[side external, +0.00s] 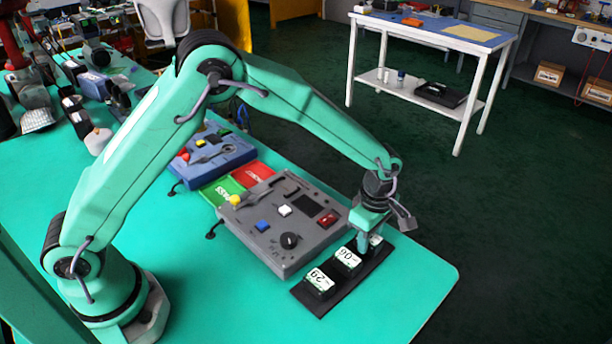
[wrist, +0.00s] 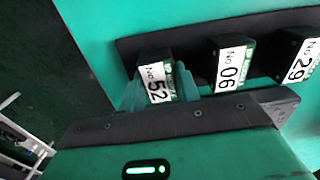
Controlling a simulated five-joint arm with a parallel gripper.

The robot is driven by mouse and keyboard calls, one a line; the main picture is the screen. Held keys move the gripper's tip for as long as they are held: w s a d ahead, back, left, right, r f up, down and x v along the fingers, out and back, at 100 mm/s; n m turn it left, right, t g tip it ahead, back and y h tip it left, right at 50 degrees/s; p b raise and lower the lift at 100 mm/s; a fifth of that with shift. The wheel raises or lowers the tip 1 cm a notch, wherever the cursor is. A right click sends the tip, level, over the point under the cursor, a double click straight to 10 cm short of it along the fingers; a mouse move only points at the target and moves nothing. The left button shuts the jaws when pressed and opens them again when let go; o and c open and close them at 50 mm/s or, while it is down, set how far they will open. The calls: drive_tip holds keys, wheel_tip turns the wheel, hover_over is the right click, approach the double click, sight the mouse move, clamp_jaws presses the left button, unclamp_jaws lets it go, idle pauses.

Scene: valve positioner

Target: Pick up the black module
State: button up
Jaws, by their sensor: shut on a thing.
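A black module with a white label reading No 52 (wrist: 157,82) sits between the fingers of my gripper (wrist: 160,90) in the wrist view. My gripper is shut on it, one finger on each side. In the side view my gripper (side external: 366,238) points down at the far end of a black rack (side external: 338,299), and mostly hides this module, whose pale label edge (side external: 377,241) shows. Two more black modules, No 06 (side external: 347,259) and No 29 (side external: 319,281), stand in the rack. I cannot tell whether module 52 is clear of the rack.
A grey control box (side external: 277,222) with a knob and buttons lies left of the rack. Green and red mats (side external: 238,180) and a blue device (side external: 212,155) lie behind it. The teal table (side external: 400,310) is clear at the front right.

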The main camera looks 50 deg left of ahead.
drive_tip(key=shift+r, duration=0.55)
wheel_tip(320, 180, up, 3)
drive_tip(key=shift+r, duration=0.15)
drive_tip(key=s+d+r, duration=0.6)
drive_tip(key=s, duration=0.3)
drive_tip(key=shift+s+d+r, duration=0.3)
drive_tip(key=shift+d, duration=0.05)
drive_tip(key=w+a, duration=0.3)
drive_tip(key=a, duration=1.3)
drive_tip(key=w+a, duration=0.4)
drive_tip(key=a, duration=1.1)
drive_tip(key=shift+a+f, duration=0.4)
drive_tip(key=shift+f, duration=0.15)
